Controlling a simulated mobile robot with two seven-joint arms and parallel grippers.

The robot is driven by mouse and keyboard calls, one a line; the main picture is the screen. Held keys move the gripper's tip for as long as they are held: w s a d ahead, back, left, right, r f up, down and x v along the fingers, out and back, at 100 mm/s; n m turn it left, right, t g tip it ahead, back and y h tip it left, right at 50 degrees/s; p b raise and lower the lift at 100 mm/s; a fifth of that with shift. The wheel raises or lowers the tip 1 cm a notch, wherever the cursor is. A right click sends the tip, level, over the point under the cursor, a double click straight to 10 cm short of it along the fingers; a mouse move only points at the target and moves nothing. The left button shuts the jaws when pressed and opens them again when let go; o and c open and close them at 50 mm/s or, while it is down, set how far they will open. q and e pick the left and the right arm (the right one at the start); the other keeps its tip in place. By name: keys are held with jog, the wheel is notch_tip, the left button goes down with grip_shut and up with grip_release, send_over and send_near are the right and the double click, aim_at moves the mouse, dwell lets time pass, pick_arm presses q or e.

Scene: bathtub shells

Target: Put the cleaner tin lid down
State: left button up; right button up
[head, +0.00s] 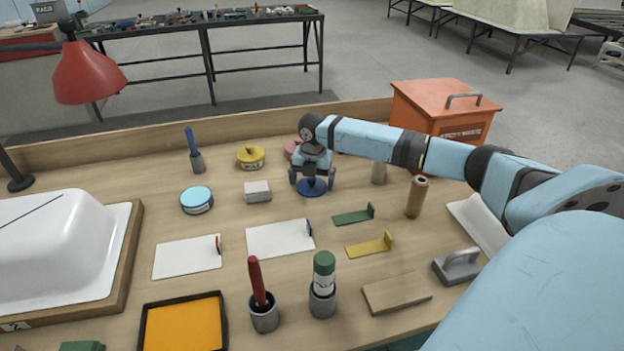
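The cleaner tin lid looks to be the round dark blue disc (312,188) near the middle of the bench in the head view. My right gripper (312,181) points down over it, with one finger at each side of its rim, and seems shut on it. The lid lies flat, at or just above the bench top; I cannot tell whether it touches. A round tin with a light blue top (197,197), probably the cleaner tin, stands to the left, apart from the lid. My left gripper is not in view.
A green scraper (353,216) and a white sheet (280,239) lie in front. Brown cylinder (416,198) stands right. Bare wood surrounds the lid.

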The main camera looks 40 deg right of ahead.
jog(key=shift+r, duration=0.15)
pick_arm(q)
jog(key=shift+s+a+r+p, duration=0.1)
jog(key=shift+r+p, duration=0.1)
jog(key=shift+p, duration=0.75)
pick_arm(e)
notch_tip(320, 180, up, 12)
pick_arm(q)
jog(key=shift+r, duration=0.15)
